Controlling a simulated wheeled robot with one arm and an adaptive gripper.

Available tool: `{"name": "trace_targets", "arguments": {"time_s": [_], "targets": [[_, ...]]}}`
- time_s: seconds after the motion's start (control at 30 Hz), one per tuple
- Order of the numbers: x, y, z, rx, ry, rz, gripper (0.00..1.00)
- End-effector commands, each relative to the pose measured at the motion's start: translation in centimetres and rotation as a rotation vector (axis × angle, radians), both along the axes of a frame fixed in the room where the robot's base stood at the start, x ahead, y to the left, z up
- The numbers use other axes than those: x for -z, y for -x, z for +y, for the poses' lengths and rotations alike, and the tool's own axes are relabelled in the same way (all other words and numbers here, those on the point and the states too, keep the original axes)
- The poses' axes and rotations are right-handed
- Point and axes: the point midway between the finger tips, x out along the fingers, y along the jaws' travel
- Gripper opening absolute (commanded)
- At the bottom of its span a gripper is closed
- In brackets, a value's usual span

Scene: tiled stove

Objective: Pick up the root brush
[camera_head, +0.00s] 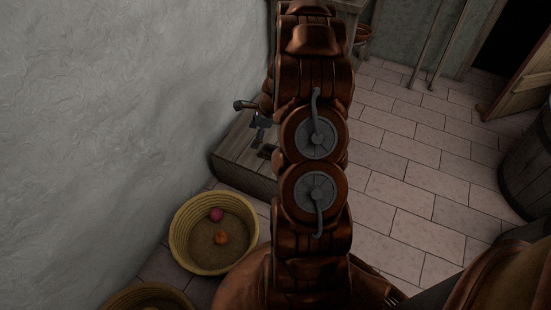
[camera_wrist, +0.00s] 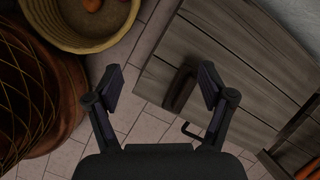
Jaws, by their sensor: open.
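A dark brown block, which looks like the root brush (camera_wrist: 180,88), lies on a grey wooden box top (camera_wrist: 225,60) near its edge in the wrist view. My gripper (camera_wrist: 160,80) is open and empty, its two fingers spread. The brush appears between the fingers, nearer the right one; the height gap is hard to judge. In the head view my gripper (camera_head: 259,124) is small, above the wooden box (camera_head: 235,158) by the wall. A dark shape (camera_head: 266,151) on the box there may be the brush, partly hidden by my arm.
A yellow woven basket (camera_head: 181,232) with a pink-red and an orange round item stands beside the box. Another basket (camera_head: 150,295) is at the bottom edge. A barrel (camera_head: 527,165) and a wooden door (camera_head: 520,80) are at right. The tiled floor between is clear.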

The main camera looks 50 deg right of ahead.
Motion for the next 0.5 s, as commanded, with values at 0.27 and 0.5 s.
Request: {"name": "trace_targets", "arguments": {"time_s": [0.27, 0.5], "targets": [[8.7, 1.7, -8.0, 0.367, -0.045, 0.03, 0.81], [11.1, 2.3, -10.1, 0.469, -0.054, 0.036, 0.81]]}}
